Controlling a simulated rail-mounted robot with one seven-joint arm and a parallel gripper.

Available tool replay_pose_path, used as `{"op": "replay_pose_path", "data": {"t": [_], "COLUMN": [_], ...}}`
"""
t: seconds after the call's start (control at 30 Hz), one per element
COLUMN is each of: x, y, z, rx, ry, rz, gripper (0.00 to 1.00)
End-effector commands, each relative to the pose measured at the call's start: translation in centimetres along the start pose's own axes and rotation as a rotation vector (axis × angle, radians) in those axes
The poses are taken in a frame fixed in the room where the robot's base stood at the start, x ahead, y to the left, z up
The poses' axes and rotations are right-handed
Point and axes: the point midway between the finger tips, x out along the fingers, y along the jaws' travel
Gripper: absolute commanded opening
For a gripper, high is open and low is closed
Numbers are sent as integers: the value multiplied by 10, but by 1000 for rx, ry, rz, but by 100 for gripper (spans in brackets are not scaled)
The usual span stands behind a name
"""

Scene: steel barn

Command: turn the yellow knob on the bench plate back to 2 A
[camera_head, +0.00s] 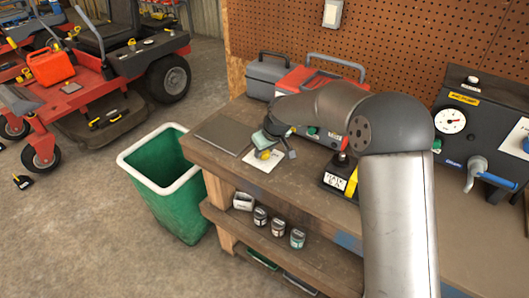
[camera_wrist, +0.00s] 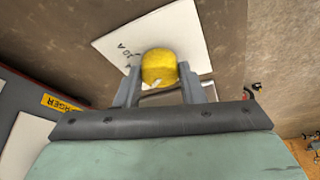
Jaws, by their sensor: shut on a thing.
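The yellow knob (camera_head: 264,155) sits on a white plate (camera_head: 254,162) on the wooden bench. In the wrist view the knob (camera_wrist: 158,66) is between the two grey fingers of my gripper (camera_wrist: 160,83), which is shut on it. The white plate (camera_wrist: 108,44) carries small dark print left of the knob, including an "A"; the rest is hard to read. Which mark the knob points to cannot be told. My gripper (camera_head: 275,149) hides part of the plate in the head view.
A grey flat sheet (camera_head: 222,133) lies left of the plate. A black box (camera_head: 339,177) with a red-topped lever stands to the right. Toolboxes (camera_head: 270,75) stand behind, and a gauge panel (camera_head: 462,125) at right. A green bin (camera_head: 165,190) stands left of the bench.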

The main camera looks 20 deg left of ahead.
Motion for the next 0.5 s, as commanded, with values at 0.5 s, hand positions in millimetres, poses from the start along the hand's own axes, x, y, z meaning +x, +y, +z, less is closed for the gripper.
{"op": "replay_pose_path", "data": {"t": [0.5], "x": [0], "y": [1], "z": [0], "rx": [-160], "ry": [-1], "rz": [-67], "gripper": [13]}}
